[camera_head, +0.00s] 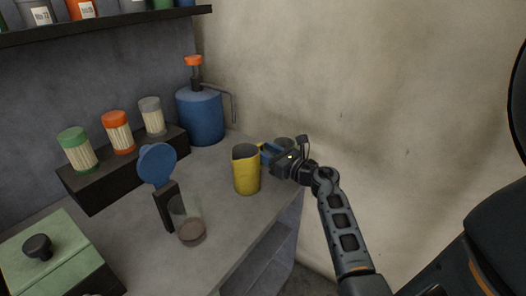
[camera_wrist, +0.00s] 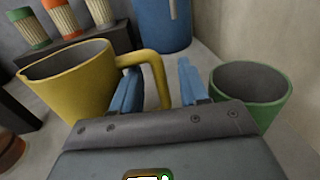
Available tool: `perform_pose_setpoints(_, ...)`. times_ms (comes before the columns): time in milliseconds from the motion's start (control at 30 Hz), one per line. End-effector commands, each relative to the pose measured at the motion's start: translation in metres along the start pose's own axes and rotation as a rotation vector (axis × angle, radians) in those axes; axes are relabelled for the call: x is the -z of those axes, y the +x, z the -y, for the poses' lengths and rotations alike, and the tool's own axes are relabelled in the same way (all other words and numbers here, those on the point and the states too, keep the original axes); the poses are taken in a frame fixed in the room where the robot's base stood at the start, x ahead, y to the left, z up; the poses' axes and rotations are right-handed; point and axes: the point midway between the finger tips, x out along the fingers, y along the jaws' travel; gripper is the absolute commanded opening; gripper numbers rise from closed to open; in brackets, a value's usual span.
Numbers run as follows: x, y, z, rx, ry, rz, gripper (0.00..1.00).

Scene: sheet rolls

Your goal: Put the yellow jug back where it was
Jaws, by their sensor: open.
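The yellow jug (camera_head: 246,172) stands upright on the grey counter, near its right edge. In the wrist view the jug (camera_wrist: 72,85) is at the left, its handle (camera_wrist: 158,75) pointing right. My gripper (camera_head: 267,153) is just right of the jug in the head view. In the wrist view its two blue fingers (camera_wrist: 158,68) are apart, and the outer part of the handle appears between them. I cannot tell whether a finger touches it. My gripper hides part of the handle in the head view.
A green cup (camera_wrist: 248,100) stands close to the right finger. A blue pump bottle (camera_head: 200,115) is behind the jug. A clear beaker (camera_head: 188,220) beside a blue-topped stand (camera_head: 157,165), a rack of jars (camera_head: 125,165) and a green box (camera_head: 55,255) are left. Bare counter lies between.

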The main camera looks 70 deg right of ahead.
Motion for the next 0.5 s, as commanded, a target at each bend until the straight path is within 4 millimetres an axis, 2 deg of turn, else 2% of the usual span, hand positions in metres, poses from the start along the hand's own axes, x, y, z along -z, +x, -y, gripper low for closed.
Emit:
perform_pose_setpoints(300, 0.003, -0.066, -0.001, -0.001, 0.0, -0.001, 0.44)
perform_pose_setpoints(500, 0.002, -0.096, -0.001, -0.001, -0.001, -0.001, 0.44)
